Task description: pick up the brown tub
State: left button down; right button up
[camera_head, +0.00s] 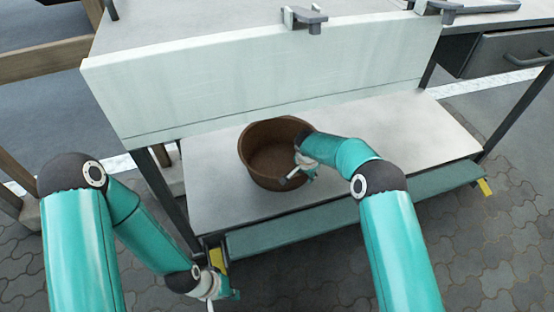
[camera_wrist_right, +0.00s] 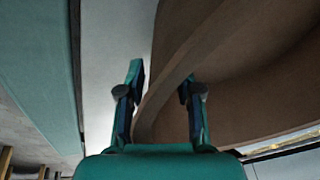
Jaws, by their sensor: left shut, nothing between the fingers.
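The brown tub (camera_head: 256,172) is round, open-topped and upright on the lower shelf, and its inside looks empty in the head view. My right gripper (camera_head: 299,176) is at the tub's right front rim. In the right wrist view, the fingers of my right gripper (camera_wrist_right: 162,82) are spread apart, one on either side of the tub's curved wall (camera_wrist_right: 230,70). A gap shows between the wall and the left finger; contact at the right finger cannot be told. My left gripper (camera_head: 218,293) is shut and empty, low in front of the bench, away from the tub.
The tub stands on a pale lower shelf (camera_head: 215,205) with free room around it. A pale upright panel (camera_head: 250,85) hangs above and behind it. A green bar (camera_head: 320,222) runs along the shelf's front. A drawer (camera_head: 505,52) is at the upper right.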

jog(key=shift+f+b, duration=0.2)
jog(key=shift+b, duration=0.25)
grip_shut()
dwell(0.4)
